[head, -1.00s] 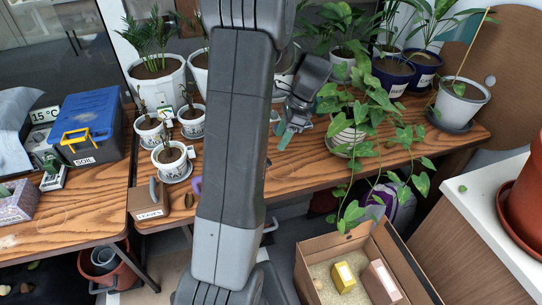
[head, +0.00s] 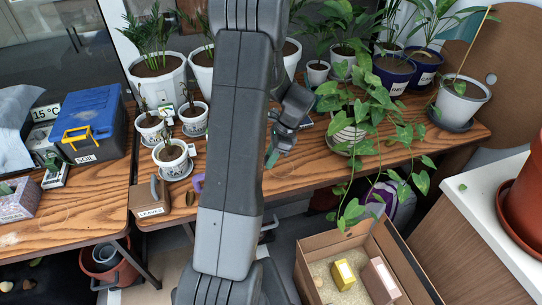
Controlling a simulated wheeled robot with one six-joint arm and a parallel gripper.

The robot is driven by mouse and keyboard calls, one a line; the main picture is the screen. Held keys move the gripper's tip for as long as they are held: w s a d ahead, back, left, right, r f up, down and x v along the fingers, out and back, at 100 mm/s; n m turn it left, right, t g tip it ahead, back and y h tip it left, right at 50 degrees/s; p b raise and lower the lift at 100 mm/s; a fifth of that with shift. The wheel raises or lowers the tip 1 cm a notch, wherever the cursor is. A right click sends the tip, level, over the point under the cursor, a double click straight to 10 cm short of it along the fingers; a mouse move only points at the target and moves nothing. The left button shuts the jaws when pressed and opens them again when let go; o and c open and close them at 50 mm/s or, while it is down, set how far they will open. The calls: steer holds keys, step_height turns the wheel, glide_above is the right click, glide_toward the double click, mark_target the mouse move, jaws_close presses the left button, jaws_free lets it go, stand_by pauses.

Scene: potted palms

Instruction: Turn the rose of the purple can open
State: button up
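A small purple curved piece (head: 198,184) shows at the left edge of my arm, on the front part of the wooden table. It looks like part of the purple can; the rest is hidden behind my arm, and I cannot see the rose. My gripper (head: 272,158) is just right of the arm link, low over the table, with greenish fingertips pointing down. It is partly hidden by the arm. I cannot tell whether its fingers are apart or whether it touches anything.
Small potted plants (head: 172,158) and a brown box (head: 152,197) are to the left. An open carton (head: 315,245) stands below the front edge. A purple item (head: 398,207) is under the table.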

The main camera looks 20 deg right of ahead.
steer(key=c, duration=0.5)
steer(key=shift+o, duration=0.2)
steer(key=n+b, duration=0.1)
steer(key=b, duration=0.1)
steer(key=n+t+b, duration=0.1)
steer(key=b, duration=0.1)
steer(key=shift+s+f+n+t, duration=0.1)
steer(key=shift+f+n+t, duration=0.2)
steer(key=n+t+b, duration=0.2)
steer(key=n+b, duration=0.1)
steer(key=b, duration=0.2)
steer(key=shift+s+f+n, duration=0.1)
steer(key=shift+n, duration=0.3)
steer(key=n+t+b, duration=0.1)
steer(key=n+b, duration=0.1)
steer(key=b, duration=0.1)
steer(key=n+t+y+b, duration=0.1)
steer(key=n+b, duration=0.1)
steer(key=b, duration=0.2)
steer(key=shift+s+d+f+n+y, duration=0.1)
steer(key=shift+n+y, duration=0.2)
steer(key=n+b, duration=0.2)
steer(key=n+t+y+b, duration=0.1)
steer(key=n+b, duration=0.1)
steer(key=shift+r+y+b, duration=0.2)
steer(key=shift+y+b, duration=0.1)
steer(key=shift+b, duration=0.05)
steer(key=shift+r, duration=0.1)
